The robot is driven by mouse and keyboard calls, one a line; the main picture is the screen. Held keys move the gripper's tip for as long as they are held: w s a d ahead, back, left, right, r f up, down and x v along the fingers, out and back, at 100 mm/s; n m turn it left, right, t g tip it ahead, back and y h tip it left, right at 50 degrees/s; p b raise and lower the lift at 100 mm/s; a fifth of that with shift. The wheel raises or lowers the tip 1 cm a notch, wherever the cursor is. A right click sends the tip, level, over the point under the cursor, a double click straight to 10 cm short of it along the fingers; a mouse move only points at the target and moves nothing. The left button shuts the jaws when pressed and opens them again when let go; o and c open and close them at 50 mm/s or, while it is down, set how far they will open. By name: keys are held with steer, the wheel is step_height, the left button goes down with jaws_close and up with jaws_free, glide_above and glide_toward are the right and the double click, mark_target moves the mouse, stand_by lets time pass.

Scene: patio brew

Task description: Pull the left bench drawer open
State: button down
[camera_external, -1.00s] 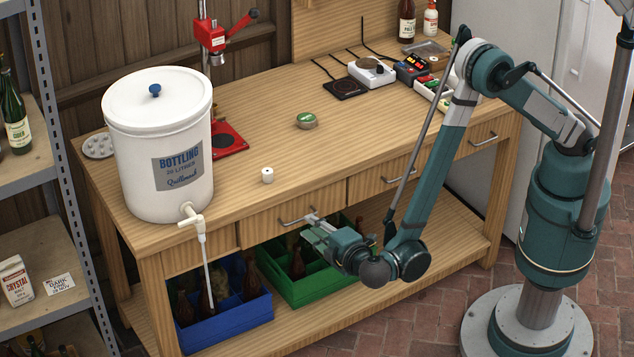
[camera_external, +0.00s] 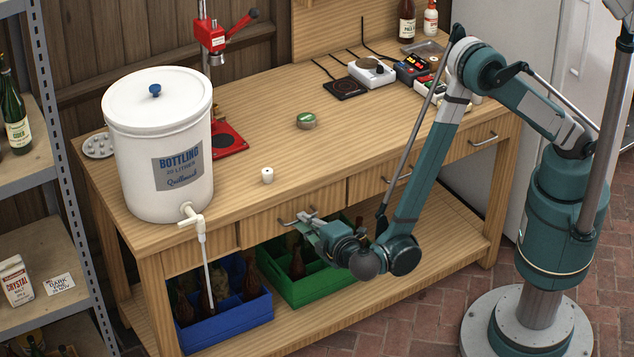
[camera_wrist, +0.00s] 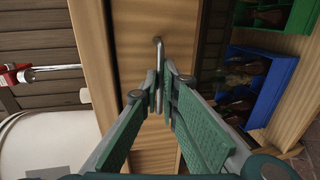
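The left bench drawer (camera_external: 270,230) is flush with the bench front, with no opened gap visible. Its metal bar handle (camera_external: 290,221) is partly covered by my fingertips in the outside view. My gripper (camera_external: 306,219) is right at this handle. In the wrist view the handle (camera_wrist: 157,55) runs up and down the picture, and the fingertips of my gripper (camera_wrist: 160,85) stand on either side of it, close in. I cannot tell whether both fingers press on the bar.
A blue crate (camera_external: 235,325) and a green crate (camera_external: 315,292) with bottles stand on the shelf below. A white bottling bucket (camera_external: 130,120) with a tap (camera_external: 190,215) stands at the bench's left end. The floor before the bench is clear.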

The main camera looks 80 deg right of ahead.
steer(key=shift+a, duration=0.1)
steer(key=f+v, duration=0.3)
steer(key=v, duration=1.3)
steer(key=s+a+f+v, duration=0.1)
steer(key=f+v, duration=0.3)
steer(key=v, duration=1.3)
steer(key=shift+s, duration=0.2)
steer(key=shift+a, duration=0.15)
steer(key=c, duration=2.6)
jaws_free()
steer(key=shift+s, duration=0.1)
